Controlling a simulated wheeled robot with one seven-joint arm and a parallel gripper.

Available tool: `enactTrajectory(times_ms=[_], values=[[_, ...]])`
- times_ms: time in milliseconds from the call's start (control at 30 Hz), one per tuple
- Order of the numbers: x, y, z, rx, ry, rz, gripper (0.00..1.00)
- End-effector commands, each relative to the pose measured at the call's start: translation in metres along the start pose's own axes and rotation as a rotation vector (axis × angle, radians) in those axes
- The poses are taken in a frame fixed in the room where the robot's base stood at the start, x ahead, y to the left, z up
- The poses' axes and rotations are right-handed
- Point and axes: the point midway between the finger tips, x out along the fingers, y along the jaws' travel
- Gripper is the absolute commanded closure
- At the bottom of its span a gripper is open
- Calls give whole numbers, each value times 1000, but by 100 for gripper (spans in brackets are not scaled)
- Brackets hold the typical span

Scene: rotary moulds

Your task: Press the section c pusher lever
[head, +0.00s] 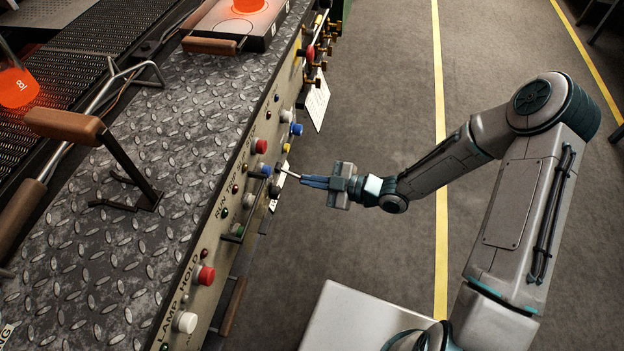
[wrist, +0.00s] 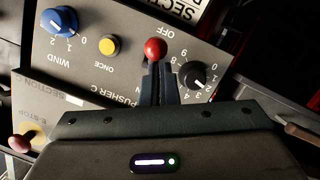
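The section C pusher lever (wrist: 155,49) shows in the wrist view as a red ball knob, beside the lettering PUSHER C. My gripper (wrist: 158,80) is right at it, with the dark fingers close together just below the knob in the picture. In the head view my gripper (head: 302,181) points left at the control panel, and a thin pale rod (head: 286,172) runs between the panel and the fingertips. The knob cannot be made out there. I cannot tell whether the fingers hold the lever or only lie against it.
Around the lever are a blue WIND knob (wrist: 59,20), a yellow ONCE button (wrist: 109,45), a black numbered dial (wrist: 197,74) and a red E-STOP button (wrist: 20,142). The panel edges a tread-plate deck (head: 120,190). Open floor (head: 380,90) lies to the right.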

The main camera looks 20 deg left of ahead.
Motion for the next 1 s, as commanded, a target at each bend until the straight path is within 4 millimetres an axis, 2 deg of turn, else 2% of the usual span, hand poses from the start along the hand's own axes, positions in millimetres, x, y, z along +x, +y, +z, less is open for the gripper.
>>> enactTrajectory(times_ms=[133,267,367,500,600,800,1000], values=[[-2,0,4,3,-11,0,100],[-3,1,0,3,-11,0,100],[-6,3,-12,0,-8,-1,100],[-14,7,-40,-1,-3,-2,100],[-38,5,-34,1,-8,3,100],[-78,2,-33,-2,-1,-4,100],[-103,0,-31,-2,2,-6,100]])
